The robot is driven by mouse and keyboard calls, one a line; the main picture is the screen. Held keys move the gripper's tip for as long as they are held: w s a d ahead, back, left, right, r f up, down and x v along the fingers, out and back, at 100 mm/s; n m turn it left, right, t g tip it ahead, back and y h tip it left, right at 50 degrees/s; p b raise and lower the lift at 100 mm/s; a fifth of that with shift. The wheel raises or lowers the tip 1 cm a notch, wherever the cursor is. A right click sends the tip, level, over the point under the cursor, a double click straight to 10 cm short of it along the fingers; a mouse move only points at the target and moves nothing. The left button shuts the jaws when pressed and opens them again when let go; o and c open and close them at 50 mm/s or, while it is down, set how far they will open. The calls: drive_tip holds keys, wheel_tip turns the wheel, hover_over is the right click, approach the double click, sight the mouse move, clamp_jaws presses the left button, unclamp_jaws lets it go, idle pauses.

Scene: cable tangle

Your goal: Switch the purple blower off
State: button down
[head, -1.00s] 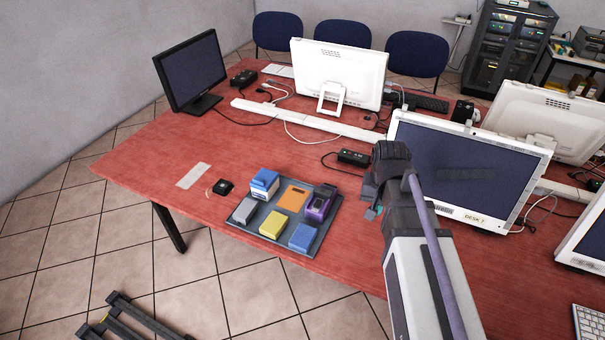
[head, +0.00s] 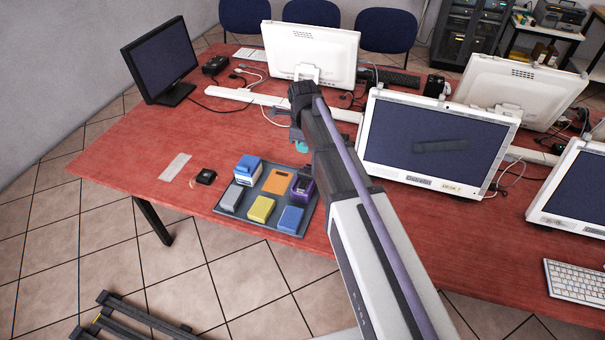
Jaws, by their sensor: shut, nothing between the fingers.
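The purple blower (head: 302,188) is a small dark purple block at the back right of a grey tray (head: 240,221) on the red table. Its switch is too small to make out. My gripper (head: 300,147) hangs over the table just behind the blower in the picture, apart from it. It is shut and empty, with a teal part showing at its tip. My arm reaches in from the lower right and hides the table just right of the blower.
The tray also holds a blue-and-white box (head: 248,169), an orange piece (head: 278,181), and grey (head: 231,199), yellow (head: 261,209) and blue (head: 290,218) blocks. A monitor (head: 435,140) stands close right of my arm.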

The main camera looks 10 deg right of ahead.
sight(303, 182)
wheel_tip(303, 182, down, 14)
drive_tip(key=b, duration=1.4)
